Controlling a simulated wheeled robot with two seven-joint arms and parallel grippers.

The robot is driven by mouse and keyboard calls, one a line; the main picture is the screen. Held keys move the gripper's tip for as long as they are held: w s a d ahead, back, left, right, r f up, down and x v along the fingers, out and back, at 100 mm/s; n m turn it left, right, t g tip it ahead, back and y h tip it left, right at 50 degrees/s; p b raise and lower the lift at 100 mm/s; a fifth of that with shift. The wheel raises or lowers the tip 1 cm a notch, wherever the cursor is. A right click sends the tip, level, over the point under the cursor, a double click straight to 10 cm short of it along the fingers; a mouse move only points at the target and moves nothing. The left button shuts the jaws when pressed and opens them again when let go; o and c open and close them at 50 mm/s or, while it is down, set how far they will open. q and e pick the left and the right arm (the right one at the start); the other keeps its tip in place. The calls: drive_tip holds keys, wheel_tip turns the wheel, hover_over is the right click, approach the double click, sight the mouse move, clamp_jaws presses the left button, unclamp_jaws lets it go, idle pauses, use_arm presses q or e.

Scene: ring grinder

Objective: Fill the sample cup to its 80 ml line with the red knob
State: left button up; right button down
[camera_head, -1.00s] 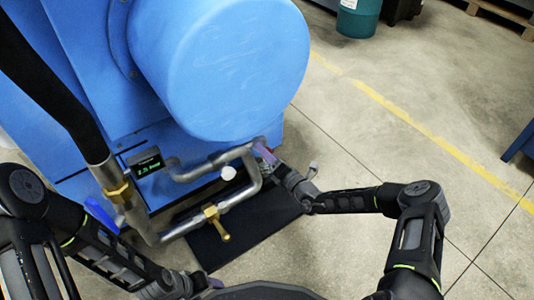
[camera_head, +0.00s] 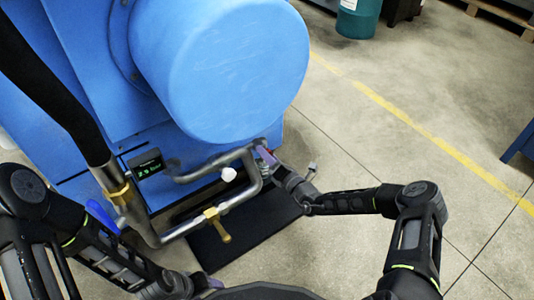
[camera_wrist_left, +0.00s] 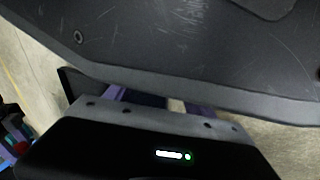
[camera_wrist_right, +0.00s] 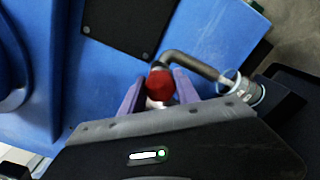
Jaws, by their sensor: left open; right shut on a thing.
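The red knob (camera_wrist_right: 160,85) sits between the purple fingers of my right gripper (camera_wrist_right: 157,88) in the right wrist view. My right gripper is shut on it, beside the bent pipe; in the head view the gripper (camera_head: 265,155) hides the knob. In the right wrist view a clear, round-rimmed vessel (camera_wrist_right: 243,92), which looks like the sample cup, stands near the pipe's end. Its line and level are too small to read. My left gripper (camera_wrist_left: 150,102) is open and empty, low in the head view near my own base.
The blue machine (camera_head: 220,70) fills the upper left. A dark mat (camera_head: 245,238) lies below.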

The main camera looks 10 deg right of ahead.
drive_tip(key=n+p, duration=0.3)
drive_tip(key=shift+r+p, duration=0.2)
drive_tip(key=shift+p, duration=0.1)
drive_tip(key=n+p, duration=0.2)
drive_tip(key=shift+n, duration=0.4)
drive_tip(key=n+p, duration=0.2)
drive_tip(key=n, duration=0.1)
drive_tip(key=shift+f+n, duration=0.1)
drive_tip(key=shift+n, duration=0.2)
drive_tip(key=shift+f+n+p, duration=0.1)
drive_tip(key=shift+n+p, duration=0.9)
drive_tip(key=shift+n, duration=0.6)
drive_tip(key=c, duration=0.9)
unclamp_jaws()
drive_tip(key=shift+s, duration=0.1)
